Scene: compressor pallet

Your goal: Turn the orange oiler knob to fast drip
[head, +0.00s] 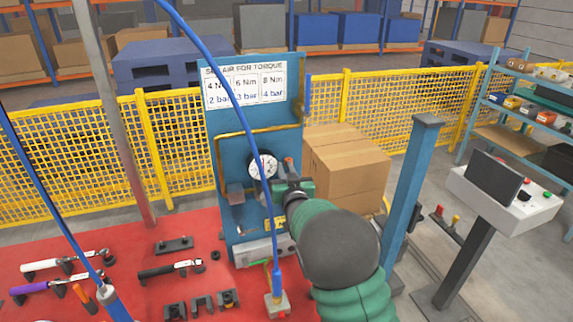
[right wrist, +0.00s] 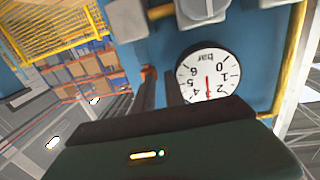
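The blue air panel (head: 225,130) stands upright ahead, with a round white bar gauge (head: 262,164) on it. A small orange-red part (head: 288,164), possibly the oiler knob, shows just right of the gauge in the head view. In the right wrist view an orange part (right wrist: 149,73) shows at the tip of one finger; whether they touch I cannot tell. My right gripper (right wrist: 160,75) has its two dark fingers apart, with a narrow gap between them, beside the gauge (right wrist: 208,76). My right forearm hides the panel's lower right. My left gripper is not in view.
A cardboard box (head: 345,165) stands close right of the panel, by a blue post (head: 408,190). Blue hoses hang in front. Torque wrenches (head: 65,263) and fittings lie on the red surface (head: 140,240). A monitor console (head: 500,195) stands right.

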